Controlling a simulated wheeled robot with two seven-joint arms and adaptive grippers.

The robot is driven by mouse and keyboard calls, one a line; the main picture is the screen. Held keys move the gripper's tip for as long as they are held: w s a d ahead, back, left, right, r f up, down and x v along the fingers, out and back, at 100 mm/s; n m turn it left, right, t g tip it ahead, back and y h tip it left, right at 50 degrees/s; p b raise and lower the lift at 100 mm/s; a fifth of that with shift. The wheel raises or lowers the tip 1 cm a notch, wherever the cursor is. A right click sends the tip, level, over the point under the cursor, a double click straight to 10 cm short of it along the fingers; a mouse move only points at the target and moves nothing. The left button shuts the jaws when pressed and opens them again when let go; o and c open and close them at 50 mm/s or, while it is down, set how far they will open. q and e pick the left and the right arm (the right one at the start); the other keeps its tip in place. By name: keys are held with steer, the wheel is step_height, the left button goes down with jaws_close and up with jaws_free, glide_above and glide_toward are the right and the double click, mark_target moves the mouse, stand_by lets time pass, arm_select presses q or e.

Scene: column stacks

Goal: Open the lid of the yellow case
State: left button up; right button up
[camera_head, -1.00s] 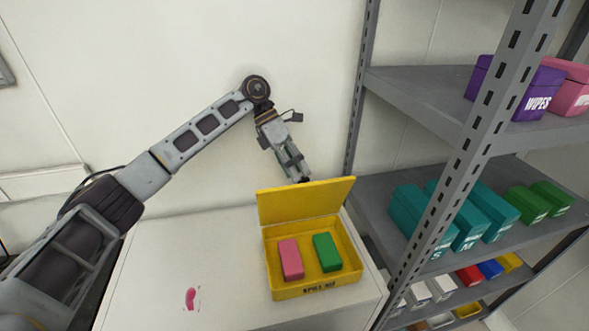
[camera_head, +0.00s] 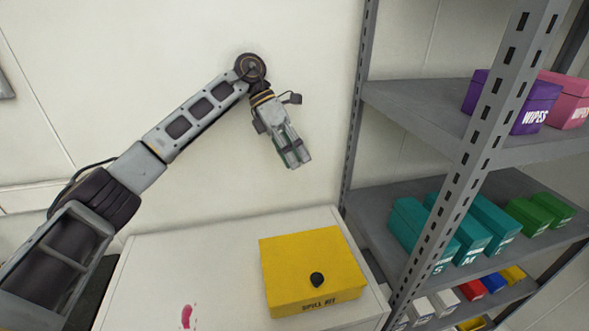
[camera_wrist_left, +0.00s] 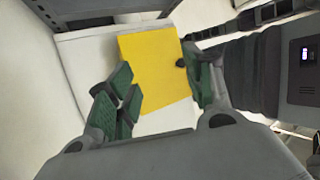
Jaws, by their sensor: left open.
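The yellow case (camera_head: 305,262) sits on the white cabinet top with its lid down, and a dark round knob (camera_head: 317,280) is near the lid's front edge. My left gripper (camera_head: 294,161) hangs above and behind the case, apart from it, pointing down. It is open and empty. In the left wrist view the yellow lid (camera_wrist_left: 155,70) shows beyond the open fingers, with the knob (camera_wrist_left: 181,62) beside the right finger. The inside of the case is hidden. My right gripper is not in view.
The white cabinet top (camera_head: 215,260) is clear left of the case except for a pink-red spill (camera_head: 187,316). A grey metal shelf rack (camera_head: 480,130) stands close on the right, holding teal, green and purple boxes. A white wall is behind.

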arm_select(q)
steer(key=shift+r, duration=0.8)
steer(key=shift+r, duration=0.15)
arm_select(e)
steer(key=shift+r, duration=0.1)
arm_select(q)
step_height(320, 180, up, 9)
steer(key=p, duration=0.9)
steer(key=shift+r, duration=0.15)
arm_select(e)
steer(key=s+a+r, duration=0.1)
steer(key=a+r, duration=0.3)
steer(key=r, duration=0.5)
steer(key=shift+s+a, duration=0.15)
arm_select(q)
steer(key=shift+r+p, duration=0.1)
steer(key=shift+p, duration=0.25)
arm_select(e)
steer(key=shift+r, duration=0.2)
